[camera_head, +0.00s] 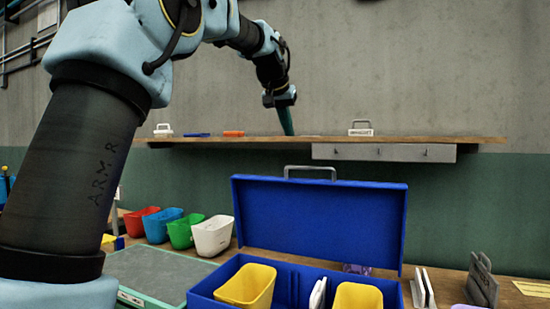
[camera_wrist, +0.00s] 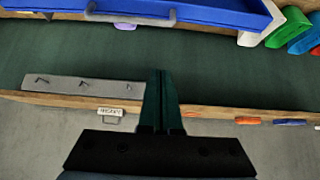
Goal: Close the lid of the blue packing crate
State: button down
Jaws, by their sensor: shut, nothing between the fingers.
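The blue packing crate (camera_head: 199,297) stands on the bench with its lid (camera_head: 320,220) upright at the back, so it is open. A grey handle (camera_head: 311,168) sits on the lid's top edge. In the wrist view the blue lid (camera_wrist: 220,12) and its grey handle (camera_wrist: 130,18) show upside down along the top. My gripper (camera_head: 287,130) is raised above and behind the lid, near the wall shelf, apart from the lid. In the wrist view my gripper (camera_wrist: 161,75) is shut and empty. The crate's front is cut off by the frame.
Yellow bins (camera_head: 248,286) stand inside the crate. Red, blue, green and white bins (camera_head: 212,236) line the bench to its left. A wooden wall shelf (camera_head: 470,139) with small items runs behind. A grey rack (camera_head: 483,281) stands right of the crate.

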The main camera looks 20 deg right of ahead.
jog(key=p, duration=0.3)
send_over(292, 179)
notch_tip(292, 179, down, 8)
jog(key=shift+w+d+r, duration=0.1)
jog(key=shift+w+d, duration=0.05)
jog(key=shift+f, duration=0.3)
jog(key=shift+s+a+f+p, duration=0.15)
jog(key=shift+s+a+p, duration=0.15)
jog(key=shift+s+a, duration=0.1)
jog(key=shift+f, duration=0.1)
